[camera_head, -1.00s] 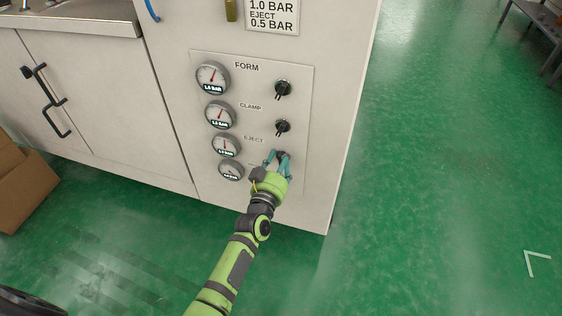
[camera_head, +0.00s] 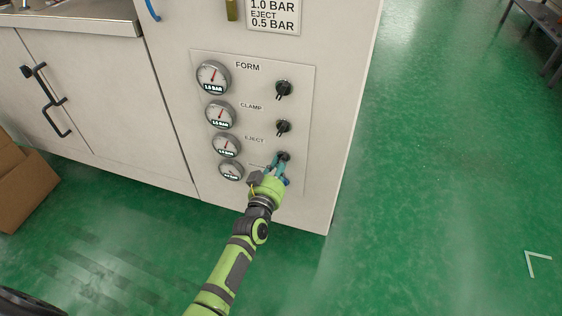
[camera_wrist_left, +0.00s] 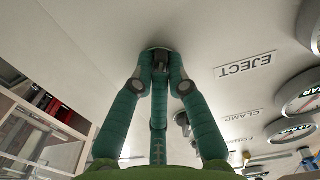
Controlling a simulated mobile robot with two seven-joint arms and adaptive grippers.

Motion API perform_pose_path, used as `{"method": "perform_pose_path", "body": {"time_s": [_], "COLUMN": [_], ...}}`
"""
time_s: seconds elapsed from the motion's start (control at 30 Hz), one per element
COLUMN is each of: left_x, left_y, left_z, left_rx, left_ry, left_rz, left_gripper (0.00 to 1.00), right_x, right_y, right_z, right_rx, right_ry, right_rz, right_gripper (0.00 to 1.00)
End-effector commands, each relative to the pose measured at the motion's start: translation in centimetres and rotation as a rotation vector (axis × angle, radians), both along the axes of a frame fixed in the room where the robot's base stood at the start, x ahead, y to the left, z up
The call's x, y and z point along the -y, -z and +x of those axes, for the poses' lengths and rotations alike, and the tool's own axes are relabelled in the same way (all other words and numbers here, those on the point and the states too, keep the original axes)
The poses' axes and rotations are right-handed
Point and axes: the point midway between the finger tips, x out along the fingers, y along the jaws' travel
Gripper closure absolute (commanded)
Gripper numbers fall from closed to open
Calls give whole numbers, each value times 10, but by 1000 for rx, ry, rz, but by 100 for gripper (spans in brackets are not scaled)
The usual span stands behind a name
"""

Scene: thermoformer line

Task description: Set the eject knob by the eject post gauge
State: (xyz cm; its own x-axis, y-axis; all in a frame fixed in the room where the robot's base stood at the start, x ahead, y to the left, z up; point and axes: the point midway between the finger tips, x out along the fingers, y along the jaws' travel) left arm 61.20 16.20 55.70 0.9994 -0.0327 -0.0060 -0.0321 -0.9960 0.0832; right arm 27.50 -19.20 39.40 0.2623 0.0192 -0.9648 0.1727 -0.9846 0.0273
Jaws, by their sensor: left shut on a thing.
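The eject knob (camera_head: 284,156) is the lowest of three black knobs on the white panel, partly covered by my gripper. My left gripper (camera_head: 280,162) reaches it from below, shut on it. In the left wrist view the teal fingers (camera_wrist_left: 160,68) close around the dark knob (camera_wrist_left: 161,58); its pointer angle is hidden. The gauge beside the EJECT label (camera_head: 227,145) has a red needle and a digital readout that looks like 1.0 BAR. A lower gauge (camera_head: 231,169) sits below it; its reading is too small to tell, and I cannot read its label. My right gripper is not in view.
Above are the form gauge (camera_head: 213,76), clamp gauge (camera_head: 221,114), form knob (camera_head: 283,88) and clamp knob (camera_head: 283,127). A sign (camera_head: 272,15) reads EJECT 0.5 BAR. A cardboard box (camera_head: 25,190) stands at the left.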

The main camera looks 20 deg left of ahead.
Motion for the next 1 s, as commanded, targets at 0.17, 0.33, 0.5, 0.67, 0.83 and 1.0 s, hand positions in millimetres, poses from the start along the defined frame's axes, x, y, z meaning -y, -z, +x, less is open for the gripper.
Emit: {"method": "perform_pose_path", "body": {"time_s": [0.17, 0.33, 0.5, 0.67, 0.83, 1.0], "left_x": [1, 2, 4, 4, 5, 6], "left_y": [-3, -4, -4, -5, -6, -6], "left_z": [1, 1, 2, 2, 2, 2], "left_rx": [5, 4, -3, -3, -2, -9], "left_ry": [2, 2, 3, 4, 4, 6], "left_rz": [-1, -106, -367, -427, -430, -657], "left_gripper": [100, 100, 100, 100, 100, 100], "right_x": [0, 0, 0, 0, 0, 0], "right_y": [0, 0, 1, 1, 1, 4], "right_z": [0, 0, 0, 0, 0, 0], "right_rx": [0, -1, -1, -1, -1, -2], "right_ry": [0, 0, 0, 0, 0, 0], "right_rz": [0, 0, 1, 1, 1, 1], "right_gripper": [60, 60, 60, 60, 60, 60]}}
